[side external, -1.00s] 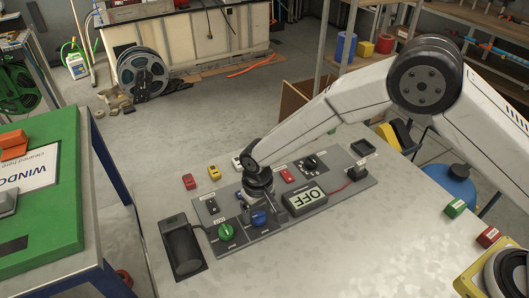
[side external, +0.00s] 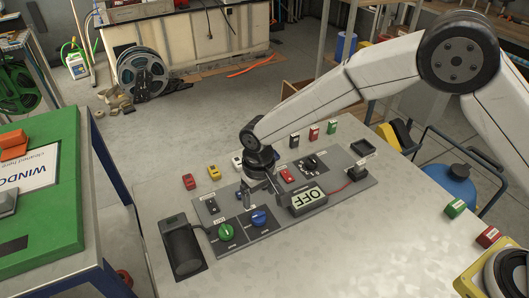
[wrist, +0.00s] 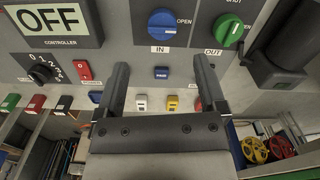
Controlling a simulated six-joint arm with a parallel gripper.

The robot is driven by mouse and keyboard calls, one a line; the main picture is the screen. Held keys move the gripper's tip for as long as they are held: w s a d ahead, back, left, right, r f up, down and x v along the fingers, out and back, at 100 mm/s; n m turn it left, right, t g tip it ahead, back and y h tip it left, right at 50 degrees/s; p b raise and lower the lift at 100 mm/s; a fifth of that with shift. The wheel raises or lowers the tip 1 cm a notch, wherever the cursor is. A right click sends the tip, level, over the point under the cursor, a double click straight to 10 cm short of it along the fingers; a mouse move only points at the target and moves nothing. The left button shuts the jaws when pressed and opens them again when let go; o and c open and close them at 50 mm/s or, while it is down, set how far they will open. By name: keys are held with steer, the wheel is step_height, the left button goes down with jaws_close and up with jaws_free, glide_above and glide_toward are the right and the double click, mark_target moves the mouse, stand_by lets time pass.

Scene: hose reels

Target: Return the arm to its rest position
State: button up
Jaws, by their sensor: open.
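My gripper (side external: 262,201) hangs over the grey control panel (side external: 283,238) in the side external view, between its back row of small parts and its knobs. The controller display (side external: 308,199) reads OFF. A red rocker switch (wrist: 82,70) and black dial (wrist: 40,73) show in the wrist view.
A dark cylindrical device (side external: 184,251) lies at the panel's left. Small coloured blocks stand behind the panel, including a red one (side external: 189,181) and a green one (side external: 331,127). A green-topped bench (side external: 62,220) is at left. The table's right part is mostly clear.

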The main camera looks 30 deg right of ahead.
steer(key=s+d+r+t, duration=0.1)
steer(key=s+d+r, duration=0.2)
steer(key=s+d, duration=0.2)
steer(key=s+d+r+m, duration=0.1)
steer(key=s+d+r, duration=0.2)
steer(key=d, duration=0.9)
steer(key=s+d+r+m+t, duration=0.1)
steer(key=s+d+r, duration=0.2)
steer(key=s+d, duration=0.5)
steer(key=shift+s+d+t, duration=0.3)
steer(key=shift+d, duration=0.05)
steer(key=shift+w, duration=0.15)
